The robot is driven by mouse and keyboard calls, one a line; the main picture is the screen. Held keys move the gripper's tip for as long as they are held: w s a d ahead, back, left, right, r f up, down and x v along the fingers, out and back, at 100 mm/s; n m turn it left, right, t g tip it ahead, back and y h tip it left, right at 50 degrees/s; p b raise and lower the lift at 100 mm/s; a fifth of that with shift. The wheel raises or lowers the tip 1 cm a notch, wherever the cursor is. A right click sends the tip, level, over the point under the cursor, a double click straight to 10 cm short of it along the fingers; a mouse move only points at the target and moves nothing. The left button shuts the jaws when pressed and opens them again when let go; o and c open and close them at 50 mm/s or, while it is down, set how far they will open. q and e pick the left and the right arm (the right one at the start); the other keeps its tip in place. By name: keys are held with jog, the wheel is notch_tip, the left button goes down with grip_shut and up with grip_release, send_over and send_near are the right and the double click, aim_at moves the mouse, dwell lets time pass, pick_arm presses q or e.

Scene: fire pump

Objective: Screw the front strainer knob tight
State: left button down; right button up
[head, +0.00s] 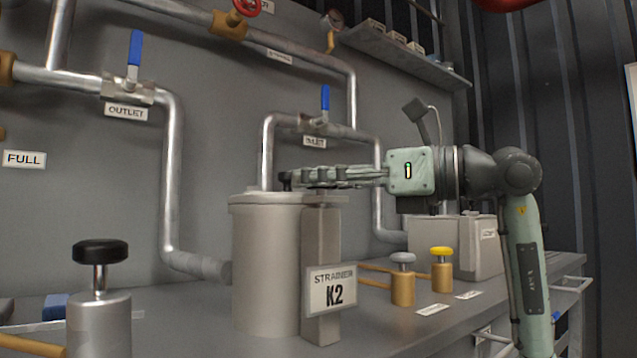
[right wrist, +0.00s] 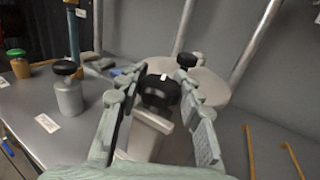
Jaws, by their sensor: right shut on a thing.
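The strainer K2 (head: 262,265) is a beige-grey canister with a square post at its front, on the bench. In the right wrist view, its front knob (right wrist: 158,92) is black with a white mark and sits on that post. My right gripper (right wrist: 162,76) is shut on this knob, one finger on each side. In the head view, my right gripper (head: 298,179) reaches in level from the right above the strainer's top, and its fingers hide the knob. A second black knob (right wrist: 187,60) stands farther back at the lid (right wrist: 212,88). My left gripper is not in view.
A silver cylinder with a black knob (head: 100,252) stands at the front left. Grey-topped (head: 403,258) and yellow-topped (head: 442,255) brass valves stand right of the strainer. Pipes with blue-handled valves (head: 325,103) run along the wall behind.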

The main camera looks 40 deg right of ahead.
jog(key=m+t+h, duration=0.1)
jog(key=m+h, duration=0.2)
jog(key=h, duration=0.1)
jog(key=shift+h, duration=0.3)
jog(key=o, duration=1.2)
jog(key=shift+s, duration=0.1)
jog(key=s+d, duration=0.1)
jog(key=s, duration=1)
jog(key=shift+s+d, duration=0.15)
jog(key=shift+s, duration=0.25)
